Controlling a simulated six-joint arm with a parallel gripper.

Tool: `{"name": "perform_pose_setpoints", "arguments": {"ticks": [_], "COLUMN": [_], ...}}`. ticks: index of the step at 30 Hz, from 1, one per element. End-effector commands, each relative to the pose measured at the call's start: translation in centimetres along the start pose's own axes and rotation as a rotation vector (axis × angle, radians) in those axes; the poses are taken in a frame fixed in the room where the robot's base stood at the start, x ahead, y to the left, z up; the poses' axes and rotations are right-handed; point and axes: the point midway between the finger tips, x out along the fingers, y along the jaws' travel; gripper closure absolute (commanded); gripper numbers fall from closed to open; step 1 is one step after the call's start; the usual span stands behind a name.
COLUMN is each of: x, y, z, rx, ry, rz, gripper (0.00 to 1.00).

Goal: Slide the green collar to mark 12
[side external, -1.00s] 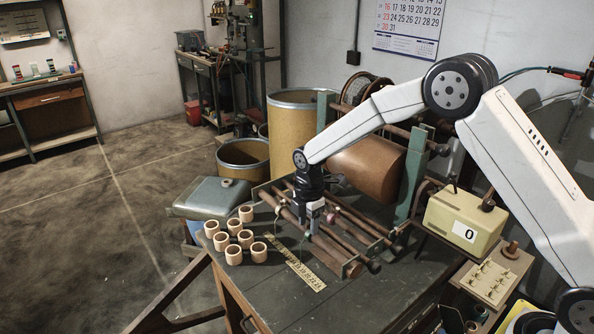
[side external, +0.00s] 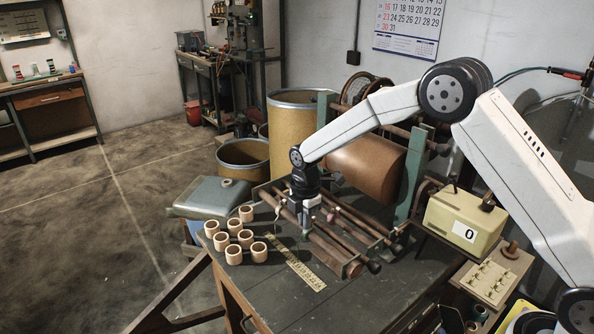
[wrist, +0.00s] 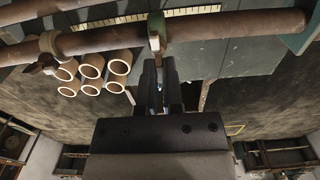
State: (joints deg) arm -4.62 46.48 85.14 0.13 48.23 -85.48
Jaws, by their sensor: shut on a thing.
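The green collar (wrist: 157,28) sits around a brown rod (wrist: 225,27) in the wrist view. My gripper (wrist: 161,66) is shut on the collar's lower part, its two dark fingers on either side. In the side view my gripper (side external: 304,226) points down at the front rod of the winding stand, and the collar there is largely hidden by it. The yellow scale strip (side external: 298,268) lies on the bench beside the rods. It also shows behind the rod in the wrist view (wrist: 200,10). Its numbers are too small to place the collar against mark 12.
Several pale cardboard cores (side external: 234,236) stand on the bench just left of the rods. A second clamp with a reddish lever (wrist: 45,56) is on the rod to the left in the wrist view. A large brown roll (side external: 367,168) and the counter box (side external: 464,220) reading 0 stand behind and right.

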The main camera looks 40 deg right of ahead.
Motion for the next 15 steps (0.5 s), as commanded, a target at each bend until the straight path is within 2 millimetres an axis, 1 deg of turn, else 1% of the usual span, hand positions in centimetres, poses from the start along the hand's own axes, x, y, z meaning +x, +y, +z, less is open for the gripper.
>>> {"name": "perform_pose_setpoints", "arguments": {"ticks": [1, 15], "x": [0.2, 0.3], "y": [0.1, 1.4], "z": [0.6, 0.6], "rx": [0.002, 0.002], "ry": [-0.007, -0.007], "rz": [-0.003, -0.005], "gripper": [1.0, 1.0]}}
